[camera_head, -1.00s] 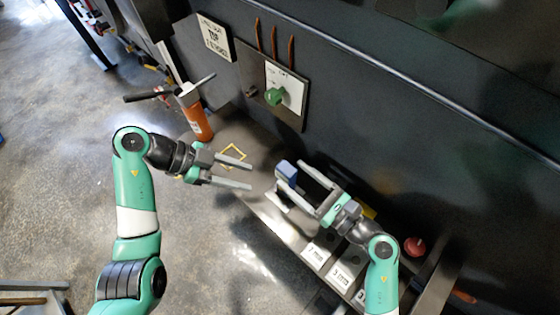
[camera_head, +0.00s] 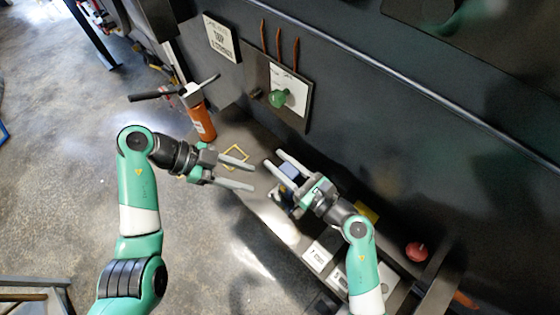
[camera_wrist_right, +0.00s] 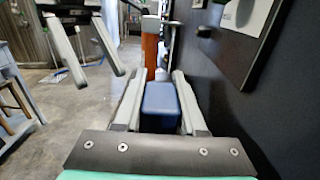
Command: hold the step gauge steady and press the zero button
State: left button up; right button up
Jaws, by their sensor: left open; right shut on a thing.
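The step gauge appears as a small blue-topped block (camera_head: 289,171), which also shows in the right wrist view (camera_wrist_right: 160,106). My right gripper (camera_head: 272,158) is shut on it, with a finger along each side. The gauge's lower part is mostly hidden by the gripper, and I cannot make out the zero button. My left gripper (camera_head: 252,177) is open and empty, to the left of the right gripper's fingertips. Its two parted fingers also show at the upper left of the right wrist view (camera_wrist_right: 101,79).
A yellow square outline (camera_head: 234,157) marks the ledge. An orange cylinder with a dark handle (camera_head: 201,121) stands behind it. A panel with a green knob (camera_head: 278,98) is on the dark wall. A red knob (camera_head: 417,251) and white labelled blocks (camera_head: 317,256) lie to the right.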

grip_shut()
pick_arm(q)
grip_shut()
dwell(1.4)
